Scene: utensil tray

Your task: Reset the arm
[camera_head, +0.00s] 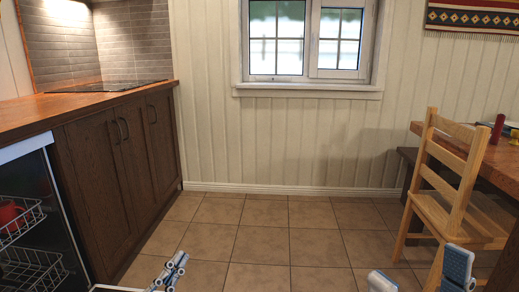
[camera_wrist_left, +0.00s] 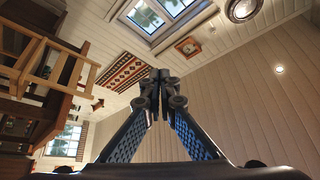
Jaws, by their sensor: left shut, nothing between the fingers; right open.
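My left gripper (camera_head: 175,268) is at the bottom of the head view, left of centre, above the tiled floor. Its fingers are together, and nothing is held. The left wrist view shows the same gripper (camera_wrist_left: 160,85) with its two dark fingers meeting at the tips, pointing toward the wall and ceiling. My right gripper (camera_head: 420,277) is at the lower right of the head view. Its two blue-and-grey fingers are wide apart with nothing between them. Most of both arms is out of view.
An open dishwasher (camera_head: 66,243) with racks and a red cup (camera_head: 10,211) stands at the left, beside the brown counter cabinets (camera_head: 100,160). A wooden chair (camera_head: 455,180) and a table (camera_head: 502,160) stand at the right. The tiled floor (camera_head: 265,240) between is clear.

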